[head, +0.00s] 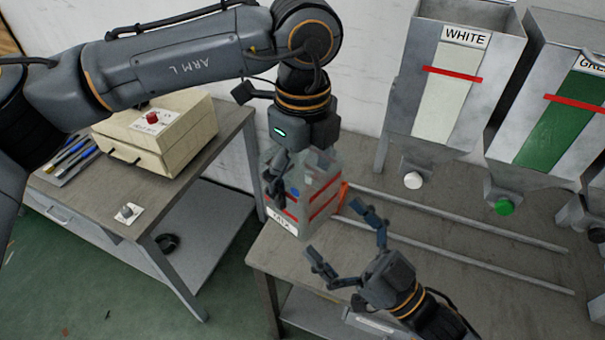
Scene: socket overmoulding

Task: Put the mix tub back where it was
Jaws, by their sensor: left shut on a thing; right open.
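The mix tub (322,188) is a clear, see-through box with red lines and a label reading MIX. It is at the left end of the grey workbench (400,268), near the bench's left edge; I cannot tell whether it rests on the top or hangs just above it. My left gripper (284,185) comes down from above and is shut on the tub, covering part of it. My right gripper (345,245) is open and empty, in front and to the right of the tub, with its fingers pointing up and left.
Two rails (460,222) run along the bench right of the tub. A WHITE hopper (400,110) and a green one (528,130) stand behind. A gap separates the tables.

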